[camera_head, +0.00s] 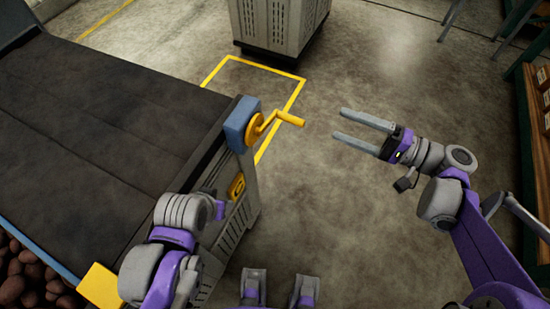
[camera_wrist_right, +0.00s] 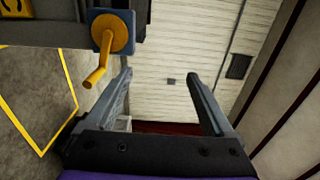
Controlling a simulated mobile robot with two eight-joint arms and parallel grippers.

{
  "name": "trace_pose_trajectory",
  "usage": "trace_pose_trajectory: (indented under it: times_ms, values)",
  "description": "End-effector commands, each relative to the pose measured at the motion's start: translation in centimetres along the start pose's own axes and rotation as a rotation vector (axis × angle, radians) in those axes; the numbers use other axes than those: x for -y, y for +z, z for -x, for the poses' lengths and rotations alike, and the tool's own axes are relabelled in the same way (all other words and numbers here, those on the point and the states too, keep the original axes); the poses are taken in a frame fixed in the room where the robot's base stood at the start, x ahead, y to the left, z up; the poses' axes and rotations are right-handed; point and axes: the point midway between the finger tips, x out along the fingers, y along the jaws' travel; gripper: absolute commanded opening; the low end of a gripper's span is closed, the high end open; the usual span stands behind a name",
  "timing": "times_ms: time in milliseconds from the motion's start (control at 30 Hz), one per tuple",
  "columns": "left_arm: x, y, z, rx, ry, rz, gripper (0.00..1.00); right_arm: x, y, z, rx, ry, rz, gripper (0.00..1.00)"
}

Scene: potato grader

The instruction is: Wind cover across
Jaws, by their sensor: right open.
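A dark cover (camera_head: 95,110) lies over the top of the grader on the left of the head view. At its right corner a blue housing (camera_head: 240,122) carries a yellow crank (camera_head: 262,125), whose grip points right. In the right wrist view the crank (camera_wrist_right: 112,35) is at upper left, its grip hanging down beside the left finger. My right gripper (camera_head: 341,124) is open and empty, a short gap right of the crank's grip and apart from it. My left arm shows at lower left over the grader's edge; its gripper cannot be made out.
Potatoes (camera_head: 22,278) show beyond the cover's near edge, beside a yellow plate (camera_head: 100,286). A grey vented cabinet (camera_head: 275,22) stands at the back, behind a yellow floor outline (camera_head: 290,72). Shelving (camera_head: 535,110) stands at far right. The floor around my right gripper is clear.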

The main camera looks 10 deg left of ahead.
Motion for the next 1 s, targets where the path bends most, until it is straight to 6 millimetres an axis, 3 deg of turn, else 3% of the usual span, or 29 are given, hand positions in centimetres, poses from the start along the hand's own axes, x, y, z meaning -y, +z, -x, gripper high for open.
trace_pose_trajectory:
  times_ms: [433,1000]
  values:
    - [0.0,0.2,-0.2,0.001,0.000,0.000,0.50,0.0,-0.1,6.4,-0.003,0.000,0.000,0.88]
    - [0.0,0.2,-0.2,0.001,0.000,0.000,0.50,0.0,0.0,6.8,0.000,0.000,0.000,0.88]
